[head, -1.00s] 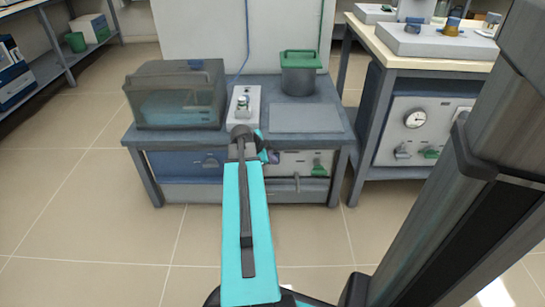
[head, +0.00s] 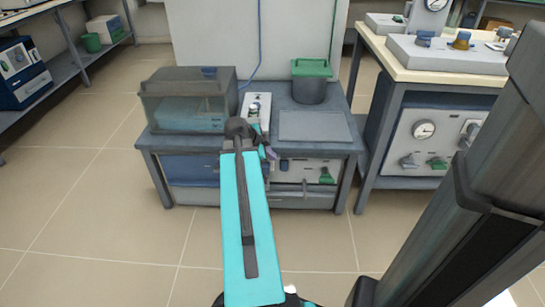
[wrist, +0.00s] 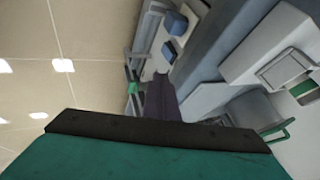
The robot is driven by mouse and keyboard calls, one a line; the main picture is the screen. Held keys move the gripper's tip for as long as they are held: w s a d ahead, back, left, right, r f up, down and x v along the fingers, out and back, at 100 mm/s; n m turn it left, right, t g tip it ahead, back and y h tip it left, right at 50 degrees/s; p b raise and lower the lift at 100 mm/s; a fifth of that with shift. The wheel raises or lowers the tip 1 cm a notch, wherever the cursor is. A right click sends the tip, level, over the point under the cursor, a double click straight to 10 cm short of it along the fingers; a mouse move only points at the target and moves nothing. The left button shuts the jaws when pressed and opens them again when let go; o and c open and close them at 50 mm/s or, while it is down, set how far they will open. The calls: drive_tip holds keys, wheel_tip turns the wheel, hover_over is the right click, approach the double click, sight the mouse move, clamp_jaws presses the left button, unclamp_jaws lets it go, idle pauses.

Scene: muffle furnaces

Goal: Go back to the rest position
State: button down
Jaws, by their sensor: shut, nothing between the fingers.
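My teal arm (head: 246,230) reaches forward toward the low grey bench (head: 320,145) in the head view. My gripper is mostly hidden behind the arm's dark end there. In the wrist view my gripper (wrist: 160,98) shows as a dark purple-grey shape beyond a teal and black part of my arm. Its fingers look together, with nothing held between them. In the head view it is near the bench's front edge. I cannot tell how far it is from the bench.
The bench holds a translucent grey box (head: 187,100), a small white device (head: 257,108), a green-lidded pot (head: 311,82) and a flat grey plate (head: 315,126). A taller table (head: 385,70) with instruments stands right; shelves (head: 85,62) stand left. The tiled floor (head: 90,215) is clear.

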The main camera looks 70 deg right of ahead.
drive_tip(key=shift+w+r, duration=0.1)
idle(0.4)
drive_tip(key=w+a+n+t+y+p, duration=0.1)
drive_tip(key=w+a+n+p, duration=0.3)
drive_tip(key=w+a+p, duration=0.75)
drive_tip(key=w+a+f+n+y+p, duration=0.1)
drive_tip(key=w+a+f+n+p, duration=0.2)
drive_tip(key=a, duration=0.7)
drive_tip(key=w+a+f+n+y+p, duration=0.1)
drive_tip(key=w+a+f+n+p, duration=0.2)
drive_tip(key=a, duration=0.7)
drive_tip(key=s+a+f+n+g+y+p, duration=0.1)
drive_tip(key=s+a+n+p, duration=0.5)
drive_tip(key=a, duration=0.8)
drive_tip(key=s+a+f+n+g+y+p, duration=0.2)
drive_tip(key=s+a+n+p, duration=0.5)
drive_tip(key=s+a+n, duration=0.4)
drive_tip(key=a+n+y, duration=0.1)
drive_tip(key=a+n, duration=0.2)
drive_tip(key=shift+a+g, duration=0.2)
drive_tip(key=shift+g, duration=0.2)
